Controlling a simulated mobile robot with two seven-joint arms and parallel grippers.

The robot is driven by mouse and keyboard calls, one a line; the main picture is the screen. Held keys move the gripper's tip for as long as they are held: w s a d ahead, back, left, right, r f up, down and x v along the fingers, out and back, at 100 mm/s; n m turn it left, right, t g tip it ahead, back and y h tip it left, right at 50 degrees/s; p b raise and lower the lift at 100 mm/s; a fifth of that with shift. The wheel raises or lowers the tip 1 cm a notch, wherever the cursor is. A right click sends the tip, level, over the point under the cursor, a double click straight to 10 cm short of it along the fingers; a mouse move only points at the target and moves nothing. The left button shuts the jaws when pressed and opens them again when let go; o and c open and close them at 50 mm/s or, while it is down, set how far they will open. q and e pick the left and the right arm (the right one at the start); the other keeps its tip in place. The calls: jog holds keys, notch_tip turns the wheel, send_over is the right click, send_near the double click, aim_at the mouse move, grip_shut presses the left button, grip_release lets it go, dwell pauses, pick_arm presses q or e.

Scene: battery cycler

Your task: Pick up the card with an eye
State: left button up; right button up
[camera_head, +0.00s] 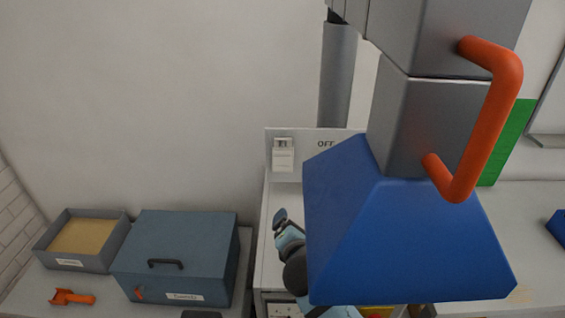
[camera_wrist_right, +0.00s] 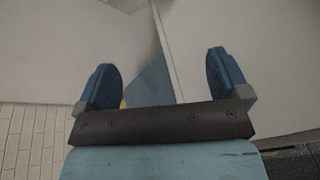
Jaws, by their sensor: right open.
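No card with an eye can be made out in either view. My right gripper (camera_wrist_right: 160,62) is open in the right wrist view, with its two blue fingers wide apart. No held object shows between them; a blue surface (camera_wrist_right: 152,84) and a pale panel edge lie beyond. In the head view, a light-blue and black arm of mine rises at the lower middle, beside the blue hood. The hood hides part of it, and its fingers cannot be made out clearly. My left gripper is not in view.
A large blue hood (camera_head: 400,235) with an orange handle (camera_head: 490,110) blocks the middle right. A blue-grey lidded box (camera_head: 185,240), an open tray (camera_head: 52,262) with tan contents and an orange tool (camera_head: 72,297) sit at left.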

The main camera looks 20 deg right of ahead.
jog(key=w+a+r+n+t+h, duration=0.1)
jog(key=w+r+n+t+h, duration=0.1)
jog(key=w+r+n, duration=0.5)
send_near(283, 152)
jog(key=shift+n+t, duration=0.3)
jog(key=shift+n, duration=0.1)
jog(key=w, duration=0.1)
jog(key=w+d+f, duration=0.1)
jog(key=w, duration=0.2)
jog(key=shift+d+f+p, duration=0.15)
jog(key=shift+f+p, duration=0.2)
jog(key=x, duration=0.2)
jog(key=r+p+x, duration=0.1)
jog(key=x, duration=0.1)
jog(key=shift+w+d, duration=0.2)
jog(key=shift+d, duration=0.15)
jog(key=shift+w+d+f, duration=0.1)
jog(key=shift+w+d, duration=0.1)
jog(key=shift+w, duration=0.15)
jog(key=shift+c, duration=0.2)
jog(key=c, duration=1)
